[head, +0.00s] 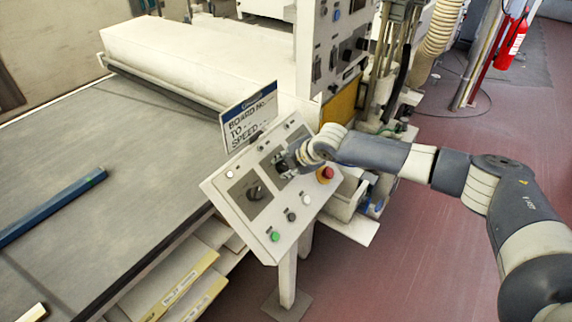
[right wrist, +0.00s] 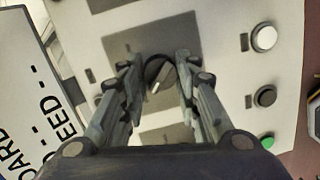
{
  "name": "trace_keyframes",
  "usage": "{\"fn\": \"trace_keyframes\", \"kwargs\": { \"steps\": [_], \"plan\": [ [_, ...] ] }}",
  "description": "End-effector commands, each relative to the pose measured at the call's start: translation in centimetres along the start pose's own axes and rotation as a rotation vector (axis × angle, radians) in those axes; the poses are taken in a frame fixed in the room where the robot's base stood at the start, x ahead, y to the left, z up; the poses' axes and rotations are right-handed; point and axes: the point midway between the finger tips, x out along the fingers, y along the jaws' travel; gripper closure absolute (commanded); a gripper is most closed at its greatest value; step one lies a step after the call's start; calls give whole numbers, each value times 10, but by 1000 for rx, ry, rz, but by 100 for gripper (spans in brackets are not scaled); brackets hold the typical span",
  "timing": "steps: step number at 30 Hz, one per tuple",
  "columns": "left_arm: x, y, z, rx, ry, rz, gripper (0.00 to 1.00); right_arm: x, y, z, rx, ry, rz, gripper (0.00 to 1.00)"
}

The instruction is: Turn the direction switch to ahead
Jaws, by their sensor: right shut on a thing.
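The lower-left switch (head: 255,192) is in plain sight in the head view. My right gripper (head: 286,163) is at the other switch, which it mostly hides there. In the right wrist view, my right gripper's fingers (right wrist: 159,88) are on either side of this dark round switch (right wrist: 158,70) with a pale pointer line, shut on it. I cannot read any position labels around it. My left gripper is not in view.
The panel also has a red mushroom button (head: 325,174), a green button (head: 275,236) and small push buttons. A sign (head: 248,115) stands behind it. A grey conveyor bed (head: 120,175) with a blue bar (head: 55,205) lies left. Red floor is open at right.

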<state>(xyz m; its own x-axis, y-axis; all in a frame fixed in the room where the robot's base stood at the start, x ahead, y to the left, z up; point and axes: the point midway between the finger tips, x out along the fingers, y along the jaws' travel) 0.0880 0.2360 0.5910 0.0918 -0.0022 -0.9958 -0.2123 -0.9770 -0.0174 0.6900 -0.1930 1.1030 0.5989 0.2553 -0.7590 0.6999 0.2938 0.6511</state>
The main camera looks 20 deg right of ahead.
Motion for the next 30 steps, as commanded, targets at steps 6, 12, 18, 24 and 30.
{"fn": "trace_keyframes", "kwargs": {
  "steps": [6, 12, 18, 24, 30],
  "plan": [
    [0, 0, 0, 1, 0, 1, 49, 0, 0, 0, 55, 4, -11, 94],
    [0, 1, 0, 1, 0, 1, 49, 1, 0, 0, 179, 11, -35, 94],
    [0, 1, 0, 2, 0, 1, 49, 1, 1, 0, 357, 22, -67, 94],
    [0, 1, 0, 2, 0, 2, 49, 1, 2, 1, 545, 34, -102, 94],
    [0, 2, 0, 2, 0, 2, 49, 1, 3, 2, 732, 45, -137, 94]
  ]
}}
